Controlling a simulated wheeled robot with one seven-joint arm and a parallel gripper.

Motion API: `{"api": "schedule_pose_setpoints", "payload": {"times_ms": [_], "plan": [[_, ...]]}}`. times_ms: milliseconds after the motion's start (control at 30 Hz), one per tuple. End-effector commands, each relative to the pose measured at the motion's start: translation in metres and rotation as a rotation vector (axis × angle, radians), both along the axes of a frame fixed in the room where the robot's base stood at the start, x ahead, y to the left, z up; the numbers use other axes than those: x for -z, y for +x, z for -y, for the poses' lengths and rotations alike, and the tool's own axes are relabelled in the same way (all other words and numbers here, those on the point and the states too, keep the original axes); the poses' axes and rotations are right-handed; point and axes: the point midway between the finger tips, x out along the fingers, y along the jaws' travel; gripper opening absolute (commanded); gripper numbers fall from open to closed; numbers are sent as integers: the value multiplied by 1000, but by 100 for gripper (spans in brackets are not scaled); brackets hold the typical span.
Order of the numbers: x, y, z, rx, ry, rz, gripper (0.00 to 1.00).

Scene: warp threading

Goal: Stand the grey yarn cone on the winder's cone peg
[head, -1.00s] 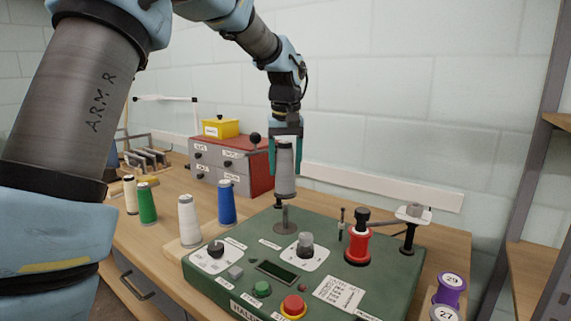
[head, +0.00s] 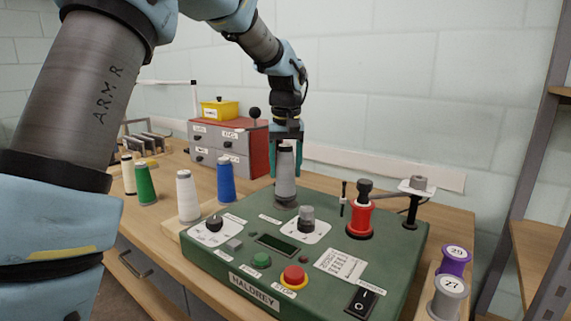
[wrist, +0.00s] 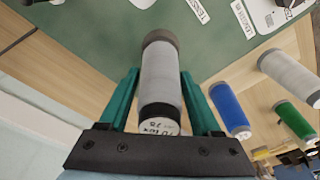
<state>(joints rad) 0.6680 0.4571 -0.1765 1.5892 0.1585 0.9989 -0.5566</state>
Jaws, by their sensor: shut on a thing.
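The grey yarn cone (head: 285,178) is upright at the back left of the green winder (head: 225,262), its dark base down at the place of the cone peg. The peg and its round foot are hidden by the cone, so the cone appears to be around the peg. Whether its base rests fully on the foot I cannot tell. My gripper (head: 286,158) is shut on the cone's upper part from above. In the wrist view the cone (wrist: 161,75) lies between the two teal fingers, with its labelled top towards the camera.
White (head: 187,196), blue (head: 226,179) and green (head: 145,184) cones stand left of the winder. A red spool (head: 360,218) and a black post (head: 411,210) are on its right. A knob (head: 305,219) is close to the grey cone. A drawer box (head: 230,150) stands behind.

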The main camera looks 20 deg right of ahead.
Motion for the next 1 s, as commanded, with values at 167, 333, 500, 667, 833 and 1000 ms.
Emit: {"api": "schedule_pose_setpoints", "payload": {"times_ms": [167, 333, 500, 667, 833, 1000], "plan": [[9, 0, 0, 0, 0, -1, 8], [10, 0, 0, -1, 0, 0, 8], [10, 0, 0, 0, 0, 0, 8], [11, 0, 0, 0, 0, 0, 8], [14, 0, 0, 0, 0, 0, 8], [17, 0, 0, -1, 0, 0, 8]]}}
